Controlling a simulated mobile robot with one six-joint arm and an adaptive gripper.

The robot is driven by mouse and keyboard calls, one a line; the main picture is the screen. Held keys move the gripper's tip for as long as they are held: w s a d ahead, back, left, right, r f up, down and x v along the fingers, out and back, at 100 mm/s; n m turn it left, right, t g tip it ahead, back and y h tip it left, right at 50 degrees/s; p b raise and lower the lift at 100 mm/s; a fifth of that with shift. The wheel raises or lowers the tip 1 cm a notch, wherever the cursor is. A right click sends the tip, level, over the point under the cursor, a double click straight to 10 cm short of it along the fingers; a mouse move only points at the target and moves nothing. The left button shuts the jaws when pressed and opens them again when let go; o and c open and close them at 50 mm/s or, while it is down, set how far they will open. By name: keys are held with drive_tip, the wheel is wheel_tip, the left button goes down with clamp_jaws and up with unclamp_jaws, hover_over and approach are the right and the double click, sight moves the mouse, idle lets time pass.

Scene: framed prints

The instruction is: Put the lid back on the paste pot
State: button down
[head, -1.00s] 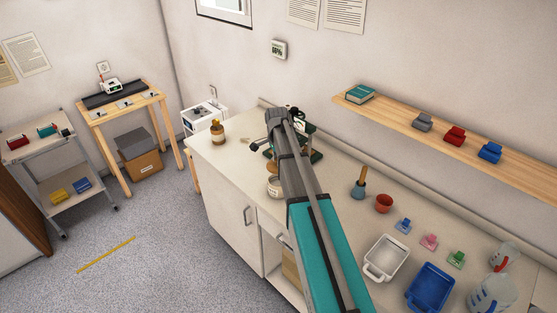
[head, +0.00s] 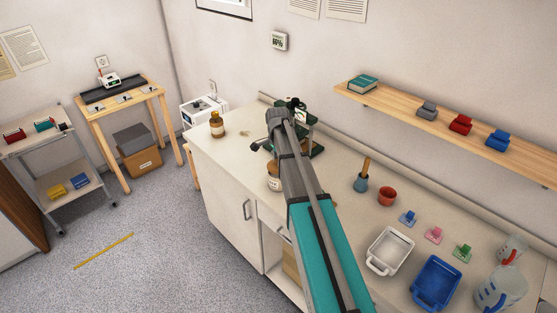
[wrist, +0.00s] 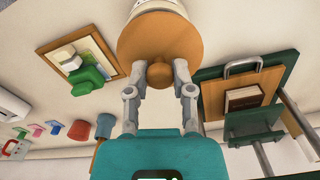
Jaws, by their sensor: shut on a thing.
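My gripper (wrist: 158,80) is shut on the round knob of the brown lid (wrist: 150,45) in the wrist view. The white paste pot (wrist: 160,4) shows just beyond the lid, at the top edge of that view. The lid covers most of the pot from there, and I cannot tell whether it is seated on the rim or a little above it. In the head view the pot (head: 272,184) stands near the counter's front edge, partly hidden by my arm. The gripper's fingers are hidden behind my arm in that view.
A green press (head: 312,150) stands close behind my arm. An amber bottle (head: 217,126) is at the counter's left end. A brush in a blue holder (head: 361,183), a red cup (head: 387,196), a white tray (head: 390,251) and a blue tray (head: 435,283) lie to the right.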

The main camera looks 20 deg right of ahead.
drive_tip(key=shift+f+b, duration=0.7)
drive_tip(key=shift+f, duration=0.25)
drive_tip(key=shift+f, duration=0.2)
idle(1.9)
drive_tip(key=shift+c, duration=2)
unclamp_jaws()
drive_tip(key=o, duration=0.4)
drive_tip(key=shift+s, duration=0.1)
drive_tip(key=shift+r, duration=0.15)
drive_tip(key=shift+r+p, duration=3.35)
drive_tip(key=shift+r, duration=0.05)
